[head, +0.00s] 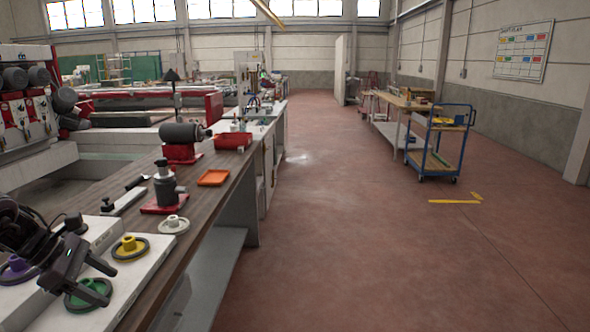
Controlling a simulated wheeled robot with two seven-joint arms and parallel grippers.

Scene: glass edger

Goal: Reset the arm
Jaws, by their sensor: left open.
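My left gripper (110,286) comes in from the lower left and is open, with nothing seen between its fingers. It is over the front of the white bench surface, in front of part of a green-knobbed wheel (85,297). Whether it touches the wheel cannot be told. A yellow-knobbed wheel (130,246) lies just beyond it, and a purple-knobbed wheel (17,270) is partly hidden by my left arm. A white-knobbed wheel (174,224) lies farther along the bench. My right gripper is not in view.
A black and red device (165,185), an orange tray (213,178), a motor on a red base (183,152) and a red bin (233,141) stand along the dark benchtop. The red floor (380,250) is open. A blue trolley (440,150) stands at the right.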

